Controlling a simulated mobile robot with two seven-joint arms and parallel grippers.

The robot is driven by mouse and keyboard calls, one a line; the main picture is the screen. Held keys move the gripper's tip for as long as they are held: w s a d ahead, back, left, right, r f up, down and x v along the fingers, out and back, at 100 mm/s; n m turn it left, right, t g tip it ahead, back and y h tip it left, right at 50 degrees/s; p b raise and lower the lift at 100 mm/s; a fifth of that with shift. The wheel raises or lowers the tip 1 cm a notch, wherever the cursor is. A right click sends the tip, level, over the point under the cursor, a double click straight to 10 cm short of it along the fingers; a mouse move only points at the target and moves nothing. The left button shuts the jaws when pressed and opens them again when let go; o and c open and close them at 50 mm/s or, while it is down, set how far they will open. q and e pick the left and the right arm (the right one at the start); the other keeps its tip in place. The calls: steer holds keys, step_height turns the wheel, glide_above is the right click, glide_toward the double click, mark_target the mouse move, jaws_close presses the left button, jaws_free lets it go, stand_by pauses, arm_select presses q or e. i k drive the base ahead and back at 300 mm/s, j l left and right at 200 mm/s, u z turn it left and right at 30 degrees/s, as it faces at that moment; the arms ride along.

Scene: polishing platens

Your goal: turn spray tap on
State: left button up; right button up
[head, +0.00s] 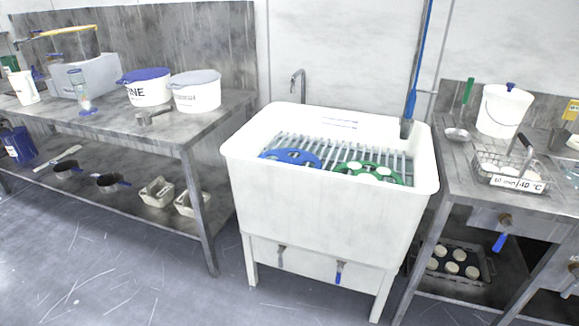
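A white sink (320,225) stands on legs in the middle of the head view. Two small taps sit low on its front: one with a grey lever (282,257) on the left and one with a blue lever (339,272) on the right. Both levers hang down. I cannot tell which of them is the spray tap. A grey gooseneck spout (298,85) rises behind the sink's back left edge; no water shows from it. Neither of my grippers is in view.
A blue platen (291,156) and a green platen (368,171) lie on the sink's grating. A blue-handled brush (413,100) stands at its right rim. Another blue-levered tap (499,242) is under the right bench. A steel bench (180,137) stands left. Floor before the sink is clear.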

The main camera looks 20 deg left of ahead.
mark_target(502, 239)
steer(key=i+z, duration=0.3)
steer(key=z, duration=0.2)
steer(key=i+j+z, duration=0.2)
steer(key=z, duration=0.3)
steer(key=i+l+z, duration=0.2)
steer(key=i+z, duration=0.15)
steer(key=i, duration=0.15)
steer(key=i+z, duration=0.3)
steer(key=i, duration=0.15)
